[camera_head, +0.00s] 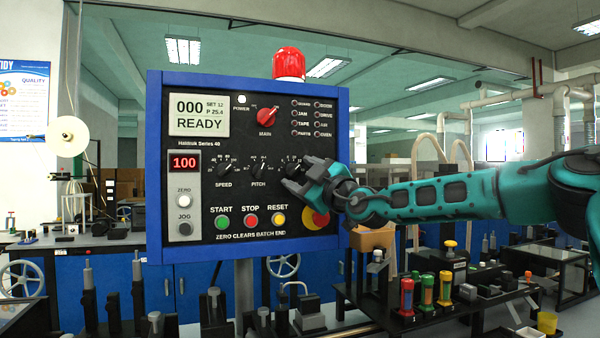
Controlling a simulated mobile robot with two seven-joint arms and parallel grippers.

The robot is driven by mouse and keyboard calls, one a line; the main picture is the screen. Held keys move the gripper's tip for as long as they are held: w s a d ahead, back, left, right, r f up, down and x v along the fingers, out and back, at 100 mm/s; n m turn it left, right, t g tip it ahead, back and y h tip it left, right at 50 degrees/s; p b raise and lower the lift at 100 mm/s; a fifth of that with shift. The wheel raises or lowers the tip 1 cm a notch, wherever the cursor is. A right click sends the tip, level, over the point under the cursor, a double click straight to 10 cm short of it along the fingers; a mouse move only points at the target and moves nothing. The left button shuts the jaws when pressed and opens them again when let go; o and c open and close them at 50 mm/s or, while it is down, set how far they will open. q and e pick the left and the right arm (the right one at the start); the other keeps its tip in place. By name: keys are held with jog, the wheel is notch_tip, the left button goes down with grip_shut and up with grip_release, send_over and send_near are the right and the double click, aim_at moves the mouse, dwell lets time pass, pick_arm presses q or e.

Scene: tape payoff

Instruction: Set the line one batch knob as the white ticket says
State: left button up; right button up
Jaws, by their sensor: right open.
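A blue-framed control panel (154,170) with a black face stands in front of me. A row of black knobs crosses its middle: the speed knob (224,169), the pitch knob (259,170) and a third knob (293,167) at the right. My right gripper (297,180) is open at this third knob and covers its lower part and its label. I cannot tell whether the fingers touch it, nor read its setting. The display (199,115) reads 000, SET 12, P 25.4, READY. I see no white ticket. My left gripper is out of view.
The panel also carries a red main switch (267,117), a red 100 counter (184,162), and start (222,222), stop (251,220) and reset (278,219) buttons. A red and yellow button (316,218) sits just below my right gripper. Benches with parts stand below and behind.

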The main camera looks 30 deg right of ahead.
jog(key=shift+w+r, duration=0.1)
jog(key=shift+w, duration=0.35)
jog(key=c, duration=1)
jog(key=shift+c, duration=0.2)
